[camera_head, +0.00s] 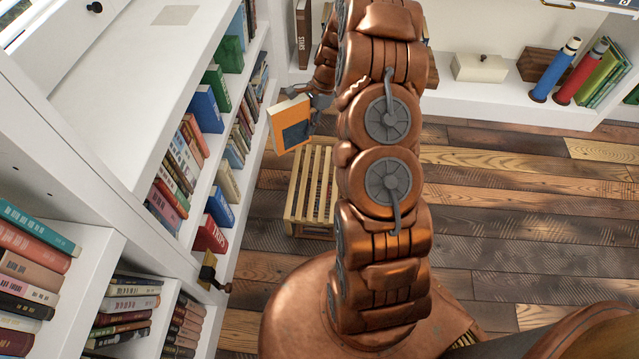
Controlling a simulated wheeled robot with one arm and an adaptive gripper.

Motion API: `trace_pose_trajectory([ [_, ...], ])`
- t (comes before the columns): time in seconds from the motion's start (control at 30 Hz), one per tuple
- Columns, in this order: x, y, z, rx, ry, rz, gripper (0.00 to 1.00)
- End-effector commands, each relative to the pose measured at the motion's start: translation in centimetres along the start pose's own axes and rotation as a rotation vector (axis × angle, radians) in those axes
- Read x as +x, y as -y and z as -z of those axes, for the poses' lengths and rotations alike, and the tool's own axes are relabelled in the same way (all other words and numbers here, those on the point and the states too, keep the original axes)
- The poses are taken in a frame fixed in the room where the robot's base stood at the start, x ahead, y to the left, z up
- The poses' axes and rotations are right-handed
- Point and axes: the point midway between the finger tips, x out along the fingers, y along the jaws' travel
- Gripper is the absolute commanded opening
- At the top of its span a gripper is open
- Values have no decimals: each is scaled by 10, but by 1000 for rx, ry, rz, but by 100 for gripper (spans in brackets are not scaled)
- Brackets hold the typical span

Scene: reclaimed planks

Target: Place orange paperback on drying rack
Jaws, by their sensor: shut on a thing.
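The orange paperback (286,113), with a dark blue patch on its cover, is held up and tilted left of my arm. My gripper (314,117) is shut on its right side; the arm hides part of the gripper. A low slatted wooden stand (309,208), seemingly the drying rack, is on the floor below the book. The book is in front of and above its far end in the picture; the gap between them cannot be told. My arm hides the stand's right side.
White bookshelves (152,98) full of books line the left, close to the held book. The plank floor (530,220) to the right is clear.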

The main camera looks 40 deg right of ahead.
Motion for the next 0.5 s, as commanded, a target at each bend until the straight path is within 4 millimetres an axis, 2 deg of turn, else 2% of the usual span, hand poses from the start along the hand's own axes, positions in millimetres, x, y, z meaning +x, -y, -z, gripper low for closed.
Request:
trace_pose_trajectory([
  [0.03, 16, -14, 14, 44, 5, 13, 0],
  [0.2, 60, -55, 49, 174, 7, 66, 0],
  [0.33, 92, -87, 67, 269, 6, 107, 0],
  [0.5, 131, -130, 77, 385, 10, 153, 0],
])
